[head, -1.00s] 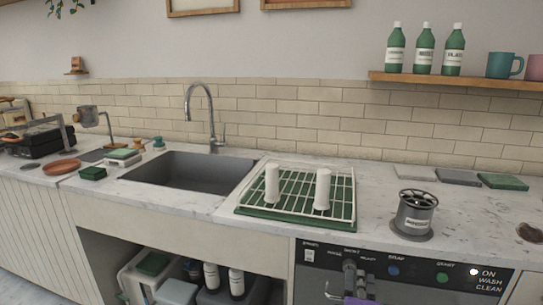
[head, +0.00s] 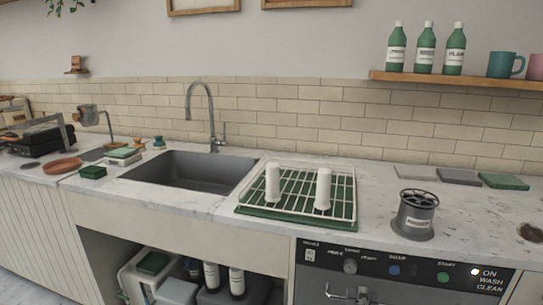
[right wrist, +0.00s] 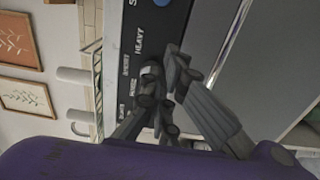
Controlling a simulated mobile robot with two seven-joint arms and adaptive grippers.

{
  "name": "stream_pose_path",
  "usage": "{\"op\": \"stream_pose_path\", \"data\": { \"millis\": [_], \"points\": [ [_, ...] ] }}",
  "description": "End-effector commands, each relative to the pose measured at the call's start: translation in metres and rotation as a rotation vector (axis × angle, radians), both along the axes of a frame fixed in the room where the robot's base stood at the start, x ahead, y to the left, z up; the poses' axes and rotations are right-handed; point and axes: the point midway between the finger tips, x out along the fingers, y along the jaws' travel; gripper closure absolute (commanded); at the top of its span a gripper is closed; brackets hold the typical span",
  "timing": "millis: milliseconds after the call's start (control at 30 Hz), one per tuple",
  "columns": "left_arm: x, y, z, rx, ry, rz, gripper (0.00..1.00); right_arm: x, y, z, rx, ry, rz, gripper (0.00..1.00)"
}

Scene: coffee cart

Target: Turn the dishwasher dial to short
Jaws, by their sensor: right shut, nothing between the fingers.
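The dishwasher dial (head: 350,266) is a small grey knob on the dark control panel (head: 415,272) at the lower right of the head view. Which label it points to is too small to tell. My right gripper (head: 361,294) shows only in part at the bottom edge, below the dial and apart from it in the picture. In the right wrist view its dark fingers (right wrist: 168,85) are shut and empty, close in front of the panel with the printed labels such as HEAVY. They partly hide the dial area there. My left gripper is not in view.
Blue and green buttons (head: 443,277) and a lit lamp (head: 476,272) sit right of the dial. A metal door handle (head: 338,294) lies below it. The counter above holds a green drying rack (head: 250,213) and a grey cylinder (head: 415,215).

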Motion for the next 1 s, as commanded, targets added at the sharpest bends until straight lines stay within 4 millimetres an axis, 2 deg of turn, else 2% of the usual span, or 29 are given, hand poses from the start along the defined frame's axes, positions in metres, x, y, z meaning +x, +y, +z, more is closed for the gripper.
{"op": "stream_pose_path", "data": {
  "millis": [300,400,500,633,800,1000],
  "points": [
    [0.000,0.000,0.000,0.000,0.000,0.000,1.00,-0.002,0.000,0.000,0.000,0.001,-0.001,1.00],
    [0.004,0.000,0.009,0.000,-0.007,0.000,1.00,-0.004,0.002,0.011,-0.003,0.000,0.001,1.00],
    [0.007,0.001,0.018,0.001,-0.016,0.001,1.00,-0.006,0.007,0.025,-0.100,0.023,0.002,1.00],
    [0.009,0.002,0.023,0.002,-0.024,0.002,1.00,-0.008,0.011,0.032,-0.275,0.074,0.003,1.00],
    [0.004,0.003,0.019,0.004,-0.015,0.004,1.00,-0.009,0.012,0.032,-0.449,0.128,0.000,1.00],
    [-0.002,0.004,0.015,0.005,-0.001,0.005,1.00,0.000,0.009,0.032,-0.506,0.146,-0.002,1.00]
  ]
}}
